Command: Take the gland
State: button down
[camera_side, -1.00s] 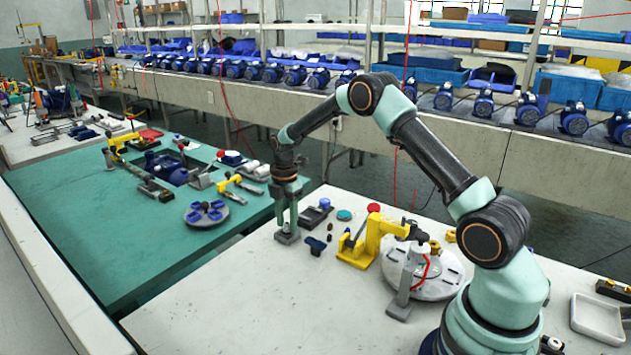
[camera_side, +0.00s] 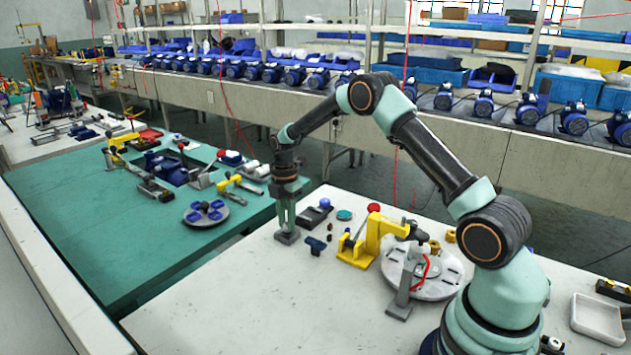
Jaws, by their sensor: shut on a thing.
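A dark blue part (camera_side: 315,246) and a dark grey fixture (camera_side: 313,216) stand close to the right of my gripper. Further right are a yellow clamp (camera_side: 368,243) and a round grey plate (camera_side: 440,284). The front of the white bench is clear.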

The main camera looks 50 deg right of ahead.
jog(key=shift+r, duration=0.7)
dwell(0.4)
jog(key=shift+r, duration=2.2)
